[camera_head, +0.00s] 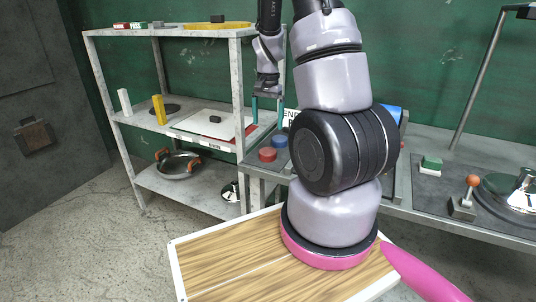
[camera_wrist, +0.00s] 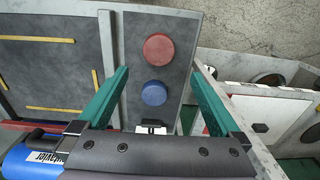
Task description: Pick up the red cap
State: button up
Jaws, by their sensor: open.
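The red cap (camera_head: 267,154) is a round disc lying on a dark panel at the left end of the workbench. It also shows in the wrist view (camera_wrist: 158,49), fully visible, near the top centre. My gripper (camera_head: 267,112) is open and empty, its teal fingers pointing down above the panel. In the wrist view my gripper (camera_wrist: 160,70) has its fingertips apart on either side of the column of caps. The red cap lies a little beyond the fingertips there, and nothing touches it.
A blue cap (camera_wrist: 154,93) lies close to the red cap. A grey shelf rack (camera_head: 238,95) stands left of the bench, holding a white board (camera_head: 205,122) and a pan (camera_head: 178,163). A blue cylinder (camera_wrist: 35,157) lies at the lower left of the wrist view.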

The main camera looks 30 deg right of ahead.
send_over(268, 151)
jog(key=f, duration=0.6)
jog(key=shift+w+d+f, duration=0.15)
jog(key=shift+d, duration=0.1)
jog(key=shift+a+f, duration=0.15)
jog(key=shift+f, duration=1.3)
jog(key=shift+a+f, duration=0.1)
jog(key=shift+f, duration=1.35)
jog(key=c, duration=1.2)
